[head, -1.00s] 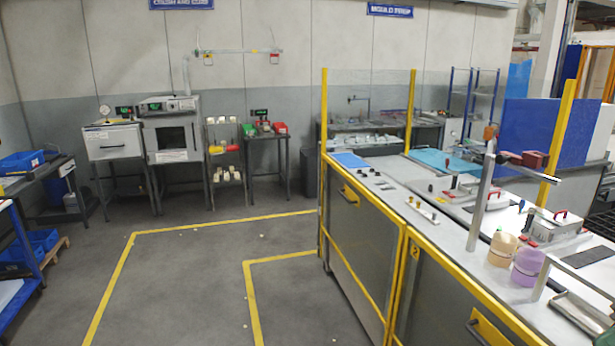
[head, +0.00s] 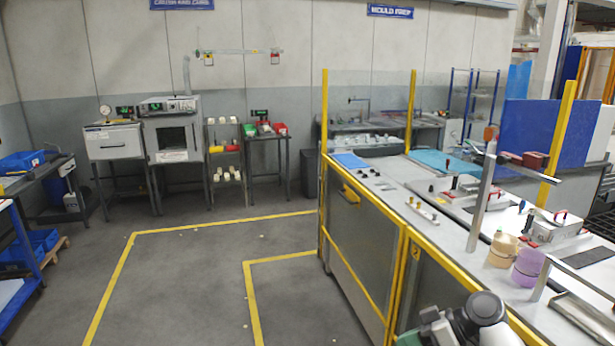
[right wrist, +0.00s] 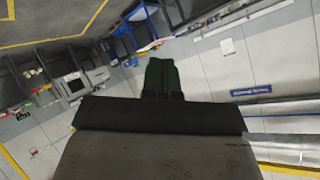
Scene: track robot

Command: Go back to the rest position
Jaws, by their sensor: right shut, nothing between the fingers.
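My right gripper (right wrist: 161,75) shows in the right wrist view as two dark fingers pressed together, with nothing between them. The wrist is tilted, so the room looks turned in that view. In the head view a part of my right arm (head: 470,322), grey, black and green, shows at the bottom edge, in front of the yellow-framed workbench. The gripper's fingers cannot be made out there. My left gripper is not in view.
The long yellow-framed workbench (head: 365,235) fills the right side, with a beige cup (head: 503,250), a purple cup (head: 528,268) and a metal post (head: 483,195) on it. Open floor (head: 190,280) with yellow lines lies to the left. A blue-shelved rack (head: 22,260) stands at the far left.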

